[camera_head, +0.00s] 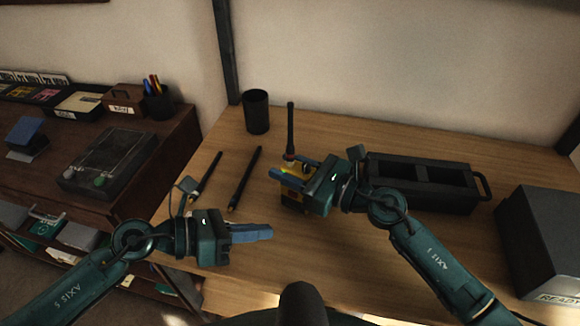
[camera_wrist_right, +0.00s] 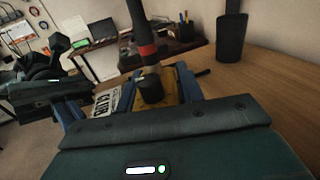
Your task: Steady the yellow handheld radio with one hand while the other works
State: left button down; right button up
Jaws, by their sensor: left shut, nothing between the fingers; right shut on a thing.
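The yellow handheld radio (camera_head: 290,198) stands on the wooden table, partly hidden by my right gripper (camera_head: 289,168). Its black antenna (camera_head: 290,130) points up, with a red band near its base. My right gripper is shut on the radio. My left gripper (camera_head: 268,231) is shut and empty, in front of and left of the radio, apart from it.
Two dark pen-like tools (camera_head: 244,178) lie left of the radio. A black cup (camera_head: 256,112) stands at the back. A black divided tray (camera_head: 425,183) is right of the radio, and a grey box (camera_head: 545,235) is farther right. A dark side cabinet (camera_head: 165,150) stands at the left.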

jog(key=o, duration=1.2)
jog(key=shift+o, duration=0.2)
